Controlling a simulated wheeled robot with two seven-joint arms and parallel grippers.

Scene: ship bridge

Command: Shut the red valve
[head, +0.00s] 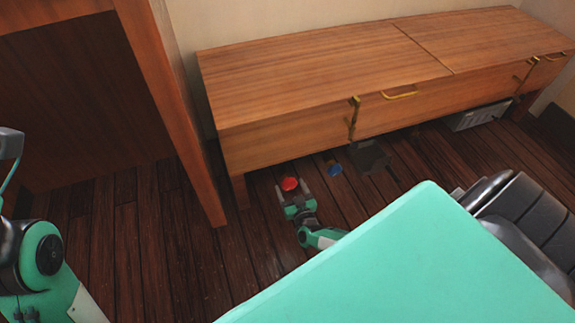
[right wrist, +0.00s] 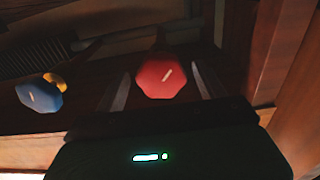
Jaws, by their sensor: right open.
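The red valve (head: 289,184) is a small red knob low down near the floor, under the front edge of the wooden bench. My left gripper is not in view; only part of my left arm shows at the left edge.
A blue valve (head: 334,168) is right of the red one; it also shows in the right wrist view (right wrist: 39,95). A dark box (head: 371,157) and a grey crate (head: 478,117) are farther right. The wooden bench (head: 300,85) overhangs; a wooden panel (head: 170,90) stands left.

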